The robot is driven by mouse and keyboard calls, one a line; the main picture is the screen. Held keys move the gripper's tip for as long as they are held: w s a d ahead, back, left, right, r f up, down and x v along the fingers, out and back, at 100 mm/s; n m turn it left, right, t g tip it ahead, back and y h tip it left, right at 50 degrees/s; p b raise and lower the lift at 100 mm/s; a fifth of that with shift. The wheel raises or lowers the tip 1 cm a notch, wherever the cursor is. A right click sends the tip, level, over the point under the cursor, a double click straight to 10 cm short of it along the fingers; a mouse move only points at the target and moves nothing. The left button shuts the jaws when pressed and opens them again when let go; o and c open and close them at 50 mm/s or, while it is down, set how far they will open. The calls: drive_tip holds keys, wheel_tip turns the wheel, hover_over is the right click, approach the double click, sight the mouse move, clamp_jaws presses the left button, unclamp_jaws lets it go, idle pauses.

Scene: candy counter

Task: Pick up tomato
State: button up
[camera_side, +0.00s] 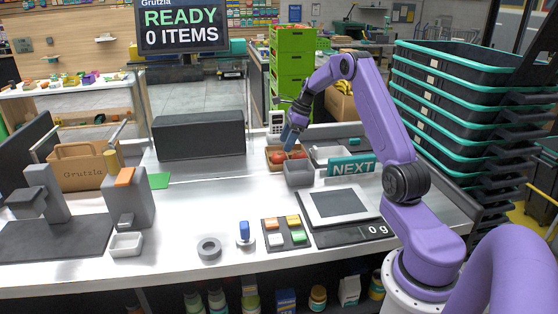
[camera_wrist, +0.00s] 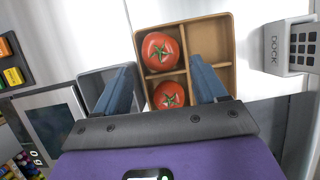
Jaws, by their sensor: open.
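Two red tomatoes with green stem tops, an upper tomato (camera_wrist: 160,51) and a lower tomato (camera_wrist: 169,95), sit in separate compartments of a wooden divided tray (camera_wrist: 226,40) in the wrist view. In the side view the tray (camera_side: 269,166) stands at the back of the counter, with a tomato (camera_side: 278,158) in its left part. My gripper (camera_wrist: 165,78) is open and empty above the tray. Its two blue fingers show on either side of the lower tomato in the wrist view. I cannot tell how far above the tomatoes the fingertips are.
A grey bin (camera_side: 299,174) stands beside the tray, with a white tray (camera_side: 330,155) behind it. A teal NEXT sign (camera_side: 351,166) and a scale (camera_side: 340,203) are to the right. A dark box (camera_side: 198,136) stands to the left.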

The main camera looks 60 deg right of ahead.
sight(279, 153)
drive_tip(key=x, duration=0.5)
drive_tip(key=shift+w+a, duration=0.15)
drive_tip(key=shift+w, duration=0.05)
drive_tip(key=c, duration=0.8)
drive_tip(key=shift+c, duration=0.3)
drive_tip(key=shift+r, duration=0.15)
